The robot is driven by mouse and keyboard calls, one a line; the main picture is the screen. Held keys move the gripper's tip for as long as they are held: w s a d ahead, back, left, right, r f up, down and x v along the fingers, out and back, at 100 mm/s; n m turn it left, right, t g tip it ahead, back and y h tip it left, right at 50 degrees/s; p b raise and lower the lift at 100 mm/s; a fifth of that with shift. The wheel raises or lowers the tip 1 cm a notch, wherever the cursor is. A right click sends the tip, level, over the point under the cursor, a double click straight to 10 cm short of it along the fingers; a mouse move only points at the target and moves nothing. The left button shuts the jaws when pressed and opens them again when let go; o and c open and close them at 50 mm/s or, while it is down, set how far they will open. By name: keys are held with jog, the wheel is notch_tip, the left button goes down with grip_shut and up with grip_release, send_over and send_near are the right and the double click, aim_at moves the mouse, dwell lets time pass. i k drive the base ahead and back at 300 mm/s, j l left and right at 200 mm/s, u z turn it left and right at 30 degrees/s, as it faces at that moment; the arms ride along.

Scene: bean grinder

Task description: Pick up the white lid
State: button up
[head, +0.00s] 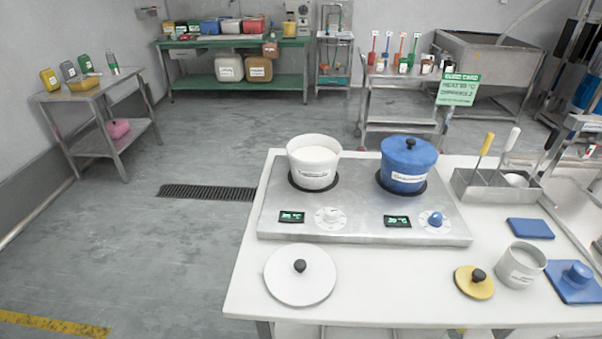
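The white lid (313,283) lies flat on the white table (380,300), near its front left corner. It is round with a black knob on top. A white pot (313,172) without a lid stands behind it on the left burner of the steel hot plate (350,223); white contents show inside. A blue pot (404,178) with a blue lid stands on the right burner. My gripper is not in view.
A small yellow lid (466,285) with a dark knob, a grey-white cup (520,268) and blue pads (530,228) lie at the right. A steel utensil holder (483,192) stands behind them. The tabletop between the white and yellow lids is clear. Open floor lies left.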

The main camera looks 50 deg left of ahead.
aim_at(300, 273)
jog(key=k+j+u, duration=0.15)
jog(key=k+u, duration=0.2)
jog(key=k+j+u, duration=0.25)
jog(key=k+u, duration=0.15)
jog(key=u, duration=0.85)
